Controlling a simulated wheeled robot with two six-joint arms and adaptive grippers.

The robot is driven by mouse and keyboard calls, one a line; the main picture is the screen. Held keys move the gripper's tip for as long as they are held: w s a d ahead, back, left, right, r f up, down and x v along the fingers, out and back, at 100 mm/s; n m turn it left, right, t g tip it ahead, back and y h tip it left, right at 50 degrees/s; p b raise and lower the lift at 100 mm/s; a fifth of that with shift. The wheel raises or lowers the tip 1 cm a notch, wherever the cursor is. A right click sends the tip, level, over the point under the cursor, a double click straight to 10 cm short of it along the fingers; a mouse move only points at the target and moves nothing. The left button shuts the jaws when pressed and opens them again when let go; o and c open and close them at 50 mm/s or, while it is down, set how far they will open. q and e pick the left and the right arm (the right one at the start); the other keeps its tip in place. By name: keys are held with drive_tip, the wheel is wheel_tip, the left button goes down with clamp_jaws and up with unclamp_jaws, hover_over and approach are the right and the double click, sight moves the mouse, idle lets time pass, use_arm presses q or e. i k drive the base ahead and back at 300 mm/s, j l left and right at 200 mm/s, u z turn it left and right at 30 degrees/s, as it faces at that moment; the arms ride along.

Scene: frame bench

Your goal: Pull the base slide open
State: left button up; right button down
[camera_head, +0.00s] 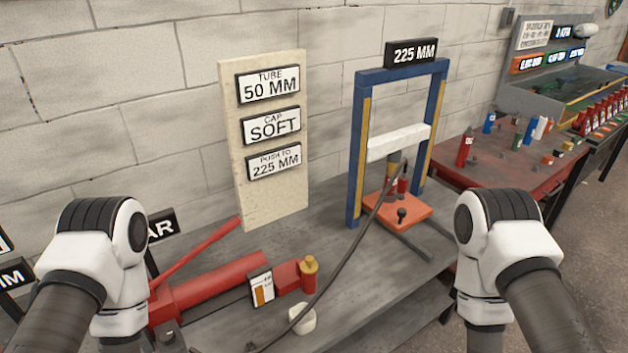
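A red cylinder stands on the plate, under the white crossbar (398,142). A dark hose passes in front of the plate's left part. My two arms reach in from the lower left and lower right, both apart from the plate. Neither gripper's fingers can be made out in the picture.
A red hydraulic pump (215,288) with a gauge lies on the grey bench (350,290), its hose crossing to the frame. A small white piece (302,319) lies near the front. A sign board (265,200) stands behind. A red table (530,175) with bottles is at right.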

sight(399, 216)
drive_tip(key=i+l+z, duration=0.5)
drive_tip(key=z, duration=0.15)
drive_tip(key=i+l+z, duration=0.1)
drive_tip(key=i+z, duration=0.35)
drive_tip(key=i+j+z, duration=0.2)
drive_tip(key=i+j, duration=0.05)
drive_tip(key=j, duration=0.05)
